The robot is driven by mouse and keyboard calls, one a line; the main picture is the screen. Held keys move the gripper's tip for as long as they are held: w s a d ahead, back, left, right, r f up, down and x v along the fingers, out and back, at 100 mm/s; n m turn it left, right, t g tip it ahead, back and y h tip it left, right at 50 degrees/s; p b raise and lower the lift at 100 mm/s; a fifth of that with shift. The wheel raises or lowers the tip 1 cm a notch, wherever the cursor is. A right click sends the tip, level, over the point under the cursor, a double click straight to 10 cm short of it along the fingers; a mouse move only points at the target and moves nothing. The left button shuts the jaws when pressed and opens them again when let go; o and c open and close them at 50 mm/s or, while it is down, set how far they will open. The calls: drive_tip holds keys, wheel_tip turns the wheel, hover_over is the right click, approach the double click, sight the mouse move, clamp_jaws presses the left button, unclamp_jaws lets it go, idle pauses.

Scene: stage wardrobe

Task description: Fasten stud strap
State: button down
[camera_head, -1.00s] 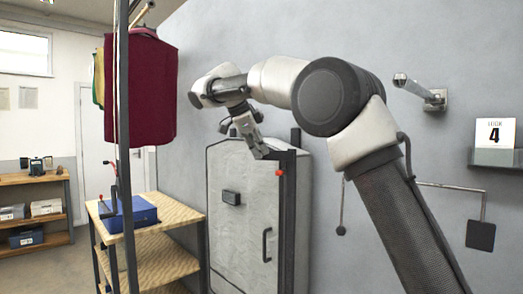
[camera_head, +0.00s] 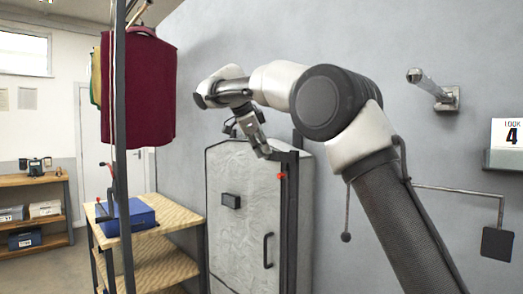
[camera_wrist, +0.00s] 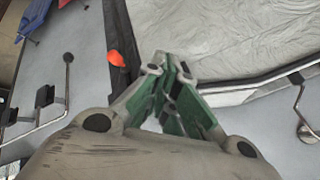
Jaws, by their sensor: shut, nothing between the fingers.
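A grey covered cabinet (camera_head: 233,170) stands against the wall, with a dark latch block (camera_head: 231,201) and a dark handle (camera_head: 267,250) on its front. A dark upright strip (camera_head: 289,215) runs down its right edge, with a small red knob (camera_head: 279,176) near the top. I cannot tell which part is the stud strap. My gripper (camera_head: 264,153) is shut and empty at the cabinet's upper right corner, just above the red knob. In the wrist view, my gripper (camera_wrist: 168,62) has its green-lined fingers together beside the grey cover (camera_wrist: 220,40), with the red knob (camera_wrist: 121,62) to their left.
A wooden shelf unit (camera_head: 175,215) with a blue box (camera_head: 135,215) stands left of the cabinet. A wall peg (camera_head: 430,88) and a calendar (camera_head: 507,133) are at the right.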

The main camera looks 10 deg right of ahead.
idle(0.4)
drive_tip(key=shift+d, duration=0.75)
drive_tip(key=shift+s, duration=0.1)
